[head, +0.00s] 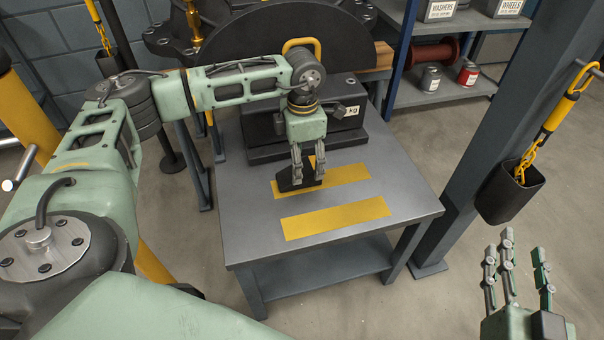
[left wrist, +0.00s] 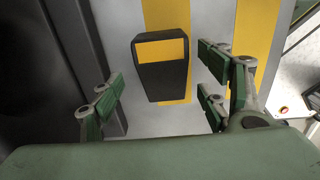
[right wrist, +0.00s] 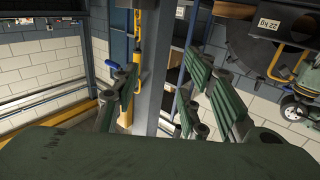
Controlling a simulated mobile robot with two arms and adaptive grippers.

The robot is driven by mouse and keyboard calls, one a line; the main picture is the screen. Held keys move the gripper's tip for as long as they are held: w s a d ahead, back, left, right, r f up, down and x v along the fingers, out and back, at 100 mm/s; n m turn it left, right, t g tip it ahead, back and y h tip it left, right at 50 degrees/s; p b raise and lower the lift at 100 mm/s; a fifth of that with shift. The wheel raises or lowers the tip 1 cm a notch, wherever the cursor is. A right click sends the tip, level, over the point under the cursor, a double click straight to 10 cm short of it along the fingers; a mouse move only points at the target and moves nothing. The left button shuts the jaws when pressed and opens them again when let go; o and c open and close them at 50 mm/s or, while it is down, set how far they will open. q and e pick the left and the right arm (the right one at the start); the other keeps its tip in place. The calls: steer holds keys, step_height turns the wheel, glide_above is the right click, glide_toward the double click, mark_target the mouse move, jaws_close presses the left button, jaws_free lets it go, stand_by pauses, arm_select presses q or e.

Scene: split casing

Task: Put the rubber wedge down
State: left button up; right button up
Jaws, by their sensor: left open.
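The rubber wedge (head: 290,184) is a dark block with a yellow top piece. It rests on the grey steel table (head: 400,206), over the farther yellow strip (head: 345,174). In the left wrist view the wedge (left wrist: 162,82) lies between the spread fingers, apart from them. My left gripper (head: 309,176) is open just above and around the wedge, pointing down. It also shows in the left wrist view (left wrist: 160,90). My right gripper (head: 518,265) is at the lower right, away from the table, with fingers spread and nothing between them; it also shows in the right wrist view (right wrist: 165,95).
A dark weight block (head: 340,125) with a yellow handle stands at the table's back. A nearer yellow strip (head: 335,217) lies bare in front. A blue-grey post (head: 500,120) with a hanging black holder (head: 510,193) stands right of the table. Shelves are behind.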

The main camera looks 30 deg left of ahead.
mark_target(303, 167)
arm_select(q)
step_height(303, 167, down, 4)
steer(key=shift+s+d+r+b, duration=0.1)
steer(key=shift+s+d+b, duration=0.05)
steer(key=shift+b, duration=0.35)
arm_select(e)
step_height(303, 167, up, 6)
steer(key=t+y, duration=0.1)
steer(key=t, duration=0.2)
steer(key=shift+s+a+r, duration=0.2)
steer(key=shift+s+a, duration=0.1)
steer(key=shift+a, duration=0.05)
arm_select(q)
steer(key=c, duration=1.5)
steer(key=shift+c, duration=0.8)
steer(key=shift+r, duration=0.1)
